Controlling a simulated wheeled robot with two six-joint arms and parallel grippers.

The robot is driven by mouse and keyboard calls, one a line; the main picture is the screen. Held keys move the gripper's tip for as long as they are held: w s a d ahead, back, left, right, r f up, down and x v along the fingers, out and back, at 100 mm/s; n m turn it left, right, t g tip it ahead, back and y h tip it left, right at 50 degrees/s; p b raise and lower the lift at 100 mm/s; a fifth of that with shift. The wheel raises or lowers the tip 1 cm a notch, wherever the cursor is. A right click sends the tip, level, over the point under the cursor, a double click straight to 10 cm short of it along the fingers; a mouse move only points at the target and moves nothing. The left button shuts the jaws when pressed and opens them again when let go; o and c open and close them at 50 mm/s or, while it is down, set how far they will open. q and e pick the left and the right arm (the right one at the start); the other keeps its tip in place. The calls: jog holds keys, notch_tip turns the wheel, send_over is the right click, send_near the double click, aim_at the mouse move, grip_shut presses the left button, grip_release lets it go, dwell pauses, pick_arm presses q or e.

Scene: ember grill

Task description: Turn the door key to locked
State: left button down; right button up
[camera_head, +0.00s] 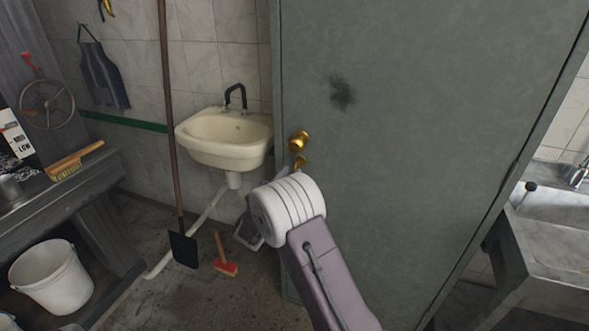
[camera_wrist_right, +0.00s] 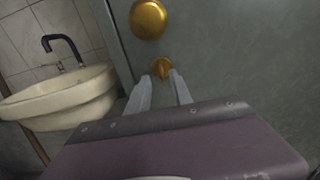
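The grey-green door (camera_head: 400,120) stands upright with a round brass knob (camera_head: 299,141), which also shows in the right wrist view (camera_wrist_right: 148,19). The brass key (camera_head: 300,161) sits in the door below the knob. In the right wrist view the key (camera_wrist_right: 161,66) shows its bow just beyond my right fingertips. My right gripper (camera_wrist_right: 162,77) is open, its two pale fingers apart, with the key lined up between their tips; contact cannot be told. In the head view my white wrist mostly hides this gripper. My left gripper is not in view.
A cream sink (camera_head: 225,140) with a black tap is on the wall left of the door. A shovel (camera_head: 184,245), a red-headed brush (camera_head: 226,267) and a white bucket (camera_head: 52,280) stand on the left. A grey counter (camera_head: 560,238) is right of the door.

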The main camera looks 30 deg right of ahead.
aim_at(297, 166)
jog(key=x, duration=0.5)
jog(key=shift+d, duration=0.2)
grip_shut()
